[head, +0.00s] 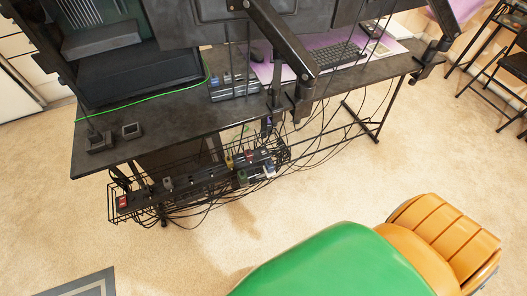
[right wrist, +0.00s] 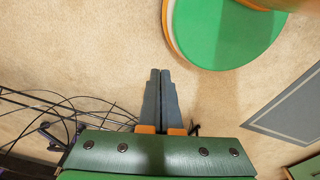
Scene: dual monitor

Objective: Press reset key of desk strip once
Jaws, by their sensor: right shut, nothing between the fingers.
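A long black power strip (head: 205,178), which looks like the desk strip, lies in a wire basket (head: 112,205) hung at the desk's back edge. Several plugs and adapters sit along it. A small red part (head: 122,201) shows at its left end; I cannot tell whether this is the reset key. My right gripper (right wrist: 160,74) shows in the right wrist view with its two grey fingers together, empty, pointing over the beige carpet. It touches nothing that I can see. Neither gripper shows in the head view.
Loose cables hang around the basket and show at left in the right wrist view (right wrist: 70,105). Carpet (head: 330,180) is clear in front.

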